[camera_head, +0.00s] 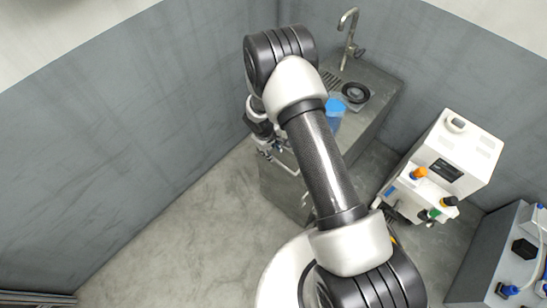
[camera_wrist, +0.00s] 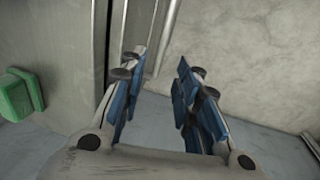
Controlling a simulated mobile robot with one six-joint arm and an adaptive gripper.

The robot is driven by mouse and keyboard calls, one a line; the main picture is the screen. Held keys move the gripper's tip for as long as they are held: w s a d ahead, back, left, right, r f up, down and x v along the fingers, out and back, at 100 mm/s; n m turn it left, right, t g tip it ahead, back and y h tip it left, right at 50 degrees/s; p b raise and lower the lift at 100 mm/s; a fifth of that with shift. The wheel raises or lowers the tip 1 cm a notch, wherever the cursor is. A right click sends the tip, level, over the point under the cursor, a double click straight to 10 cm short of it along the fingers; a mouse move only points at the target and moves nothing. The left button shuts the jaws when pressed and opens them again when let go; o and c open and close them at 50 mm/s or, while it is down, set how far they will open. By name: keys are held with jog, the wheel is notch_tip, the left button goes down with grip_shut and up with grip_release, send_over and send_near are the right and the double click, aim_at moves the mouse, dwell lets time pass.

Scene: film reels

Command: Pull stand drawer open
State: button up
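The grey stand (camera_head: 378,100) is against the back walls in the head view, its front partly hidden by my arm. In the wrist view, the stand's grey front (camera_wrist: 75,45) fills the upper left. A pale upright bar (camera_wrist: 168,38), seemingly the drawer's handle or edge, appears just beyond the gap between my fingertips. My gripper (camera_wrist: 160,72) is open, with blue-padded fingers apart and nothing visibly held between them. In the head view, my gripper (camera_head: 266,140) is beside the stand's left side, largely behind my arm. I cannot tell whether the fingers touch the bar, and no drawer gap is clearly visible.
A faucet (camera_head: 349,38), a blue cup (camera_head: 335,112) and a dark round item (camera_head: 355,92) are on the stand. A white machine (camera_head: 455,150) and a grey unit (camera_head: 490,255) stand right. A green object (camera_wrist: 18,97) is left in the wrist view. Floor at left is clear.

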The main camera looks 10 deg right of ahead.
jog(key=f, duration=0.4)
jog(key=d+f+b, duration=0.1)
jog(key=f, duration=0.1)
jog(key=shift+w+f, duration=0.1)
jog(key=shift+w, duration=0.3)
grip_shut()
dwell(0.4)
